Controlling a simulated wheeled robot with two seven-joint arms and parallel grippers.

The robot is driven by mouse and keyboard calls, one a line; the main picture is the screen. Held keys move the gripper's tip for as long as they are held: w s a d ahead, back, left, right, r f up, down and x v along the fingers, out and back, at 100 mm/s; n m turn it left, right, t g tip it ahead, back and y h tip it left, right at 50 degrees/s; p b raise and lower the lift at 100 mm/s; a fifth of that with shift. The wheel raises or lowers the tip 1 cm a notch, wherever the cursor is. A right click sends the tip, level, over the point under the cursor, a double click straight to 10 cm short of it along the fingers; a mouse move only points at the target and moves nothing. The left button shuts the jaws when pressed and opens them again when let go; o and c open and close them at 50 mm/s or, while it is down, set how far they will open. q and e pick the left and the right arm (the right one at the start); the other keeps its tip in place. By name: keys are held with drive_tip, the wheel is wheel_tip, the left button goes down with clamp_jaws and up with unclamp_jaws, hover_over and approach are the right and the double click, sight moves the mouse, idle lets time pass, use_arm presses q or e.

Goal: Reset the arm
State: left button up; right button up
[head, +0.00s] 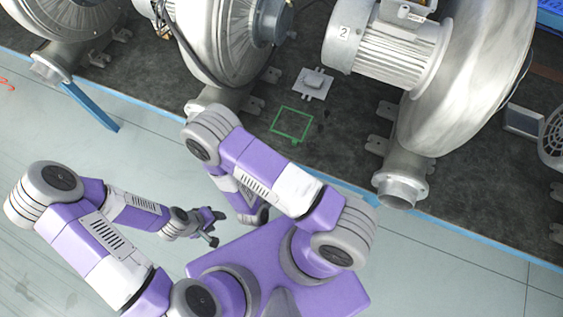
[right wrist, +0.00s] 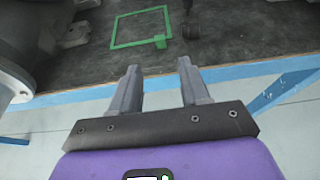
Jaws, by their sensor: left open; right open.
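My left gripper (head: 214,228) is open and empty in the head view, low in front of the bench and over the floor. My left arm is folded at the lower left. My right arm is bent, with its elbow close to the bench's front edge. My right gripper is hidden behind that arm in the head view. In the right wrist view my right gripper (right wrist: 159,88) is open, with nothing between its two fingers. Its fingers point towards the dark bench top.
The dark bench (head: 340,150) has a blue front edge. A green square outline (head: 291,123) lies on it, also in the right wrist view (right wrist: 140,44). A small pale part (head: 313,83) lies behind it. Large metal blowers (head: 466,75) crowd the bench. The pale floor (head: 150,165) is clear.

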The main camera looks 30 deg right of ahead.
drive_tip(key=shift+s+d, duration=0.1)
drive_tip(key=s+d+f+m+g+y+b, duration=0.1)
drive_tip(key=s+d+f+m+g+y, duration=0.1)
drive_tip(key=s+m+g, duration=0.45)
drive_tip(key=s+d+f+m+g+y, duration=0.1)
drive_tip(key=s+f+m+g, duration=0.2)
drive_tip(key=s+m+g, duration=0.3)
drive_tip(key=w+a+f+m+g+y, duration=0.1)
drive_tip(key=a+f+m+y, duration=0.1)
drive_tip(key=a+m+y, duration=0.65)
drive_tip(key=w+a+m+t+y, duration=0.2)
drive_tip(key=w+m+t+y, duration=0.1)
drive_tip(key=w+m+t, duration=0.2)
drive_tip(key=shift+w+a+f+m, duration=0.25)
drive_tip(key=shift+w+m, duration=0.45)
drive_tip(key=shift+m, duration=0.5)
drive_tip(key=shift+t, duration=0.25)
